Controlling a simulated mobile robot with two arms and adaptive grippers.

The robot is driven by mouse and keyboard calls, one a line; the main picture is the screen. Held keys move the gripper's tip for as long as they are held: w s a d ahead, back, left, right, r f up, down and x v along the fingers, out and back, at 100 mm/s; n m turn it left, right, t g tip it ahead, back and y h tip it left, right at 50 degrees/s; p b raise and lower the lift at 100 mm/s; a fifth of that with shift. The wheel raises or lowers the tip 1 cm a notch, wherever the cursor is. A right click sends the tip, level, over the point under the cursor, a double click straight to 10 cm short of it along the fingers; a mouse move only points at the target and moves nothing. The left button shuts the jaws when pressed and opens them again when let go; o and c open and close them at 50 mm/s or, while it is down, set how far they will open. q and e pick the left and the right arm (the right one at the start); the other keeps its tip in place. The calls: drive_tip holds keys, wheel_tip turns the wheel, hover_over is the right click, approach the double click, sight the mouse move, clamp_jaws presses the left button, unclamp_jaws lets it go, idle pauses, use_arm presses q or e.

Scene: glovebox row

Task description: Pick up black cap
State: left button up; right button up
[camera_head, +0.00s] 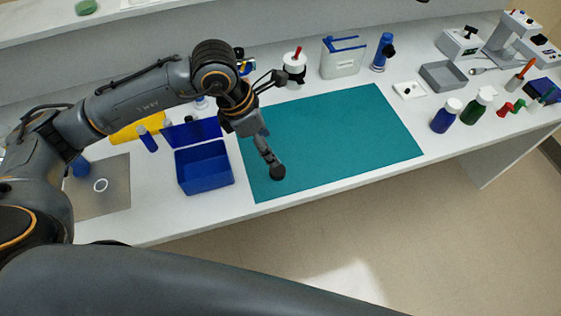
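A small round black shape, which looks like the black cap (277,173), is on the teal mat (340,135) near its front left part. My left gripper (279,122) is over the left part of the mat with its two fingers spread wide. One finger points toward the back right, and the other points down toward the front, its tip at the black shape. I cannot tell whether that finger touches it or is only in front of it. Nothing shows held between the fingers. My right gripper is not in view.
A blue open box (205,168) stands just left of the mat. Bottles, including a blue one (446,116), stand to the right. The mat's middle and right are clear.

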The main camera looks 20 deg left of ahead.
use_arm(q)
drive_tip(key=a+f+y, duration=0.1)
drive_tip(key=p, duration=0.2)
hover_over(278, 170)
drive_tip(key=s+a, duration=0.1)
drive_tip(key=f, duration=0.7)
drive_tip(key=shift+a, duration=0.2)
drive_tip(key=shift+d+f+p, duration=0.15)
drive_tip(key=shift+f+p, duration=0.25)
drive_tip(key=shift+f, duration=0.05)
drive_tip(key=p+x, duration=0.1)
drive_tip(key=x, duration=0.2)
drive_tip(key=shift+w+f+p, duration=0.1)
drive_tip(key=shift+f+p, duration=0.2)
drive_tip(key=shift+f, duration=0.05)
drive_tip(key=shift+w+f, duration=0.15)
drive_tip(key=shift+f, duration=0.25)
drive_tip(key=shift+c, duration=0.2)
drive_tip(key=c, duration=0.8)
